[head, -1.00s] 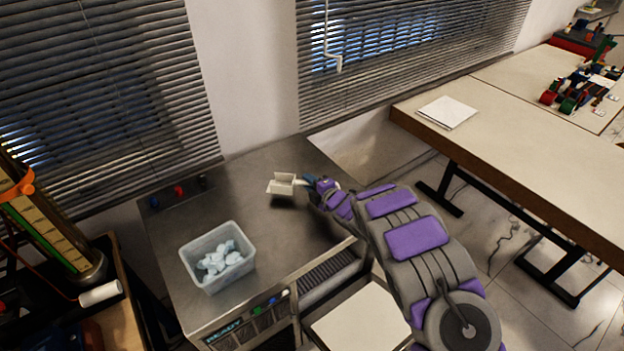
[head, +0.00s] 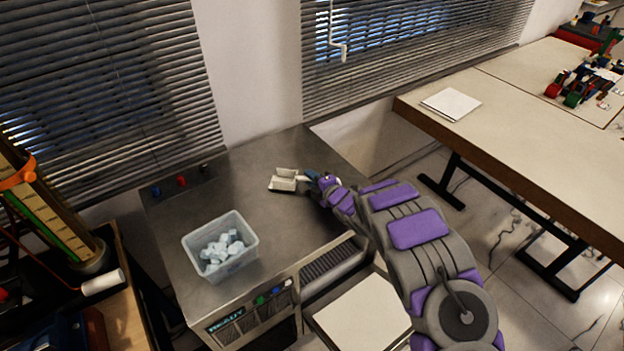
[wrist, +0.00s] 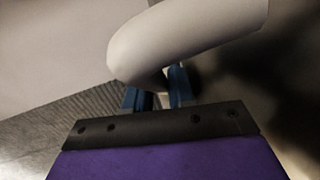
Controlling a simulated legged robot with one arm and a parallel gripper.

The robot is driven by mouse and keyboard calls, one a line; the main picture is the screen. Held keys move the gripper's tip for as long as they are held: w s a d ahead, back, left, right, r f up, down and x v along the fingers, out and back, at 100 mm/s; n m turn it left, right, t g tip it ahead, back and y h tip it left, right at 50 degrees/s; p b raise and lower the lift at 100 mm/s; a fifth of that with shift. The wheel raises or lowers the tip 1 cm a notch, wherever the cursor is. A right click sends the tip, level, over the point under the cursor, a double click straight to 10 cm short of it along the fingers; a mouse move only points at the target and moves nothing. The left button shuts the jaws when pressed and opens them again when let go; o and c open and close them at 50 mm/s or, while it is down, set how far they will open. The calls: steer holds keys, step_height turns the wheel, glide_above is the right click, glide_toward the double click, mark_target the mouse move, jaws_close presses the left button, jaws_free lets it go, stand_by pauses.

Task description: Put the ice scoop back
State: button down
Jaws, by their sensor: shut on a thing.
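The ice scoop (head: 284,180) is a pale, box-shaped scoop at the end of my arm, over the far right part of the steel machine top. My gripper (head: 310,176) is shut on the scoop's handle. In the wrist view the pale, rounded handle (wrist: 180,40) crosses close in front, with the blue fingers of my gripper (wrist: 158,88) at it. I cannot tell whether the scoop touches the steel top. A clear tub (head: 221,248) with several pale ice pieces stands on the front left of the top.
The steel machine (head: 255,215) has coloured knobs at its back left and a front panel marked READY. A pale square lid or seat (head: 362,314) is below at the right. A long table (head: 530,130) stands to the right. A dark cart with a gauge column (head: 50,215) is at the left.

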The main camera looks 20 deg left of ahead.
steer(key=shift+d+f+b, duration=0.2)
steer(key=shift+f+b, duration=0.15)
steer(key=shift+f, duration=0.1)
steer(key=c, duration=0.9)
jaws_free()
steer(key=p+v, duration=0.3)
steer(key=v, duration=1.4)
steer(key=shift+s, duration=0.15)
steer(key=shift+r, duration=0.1)
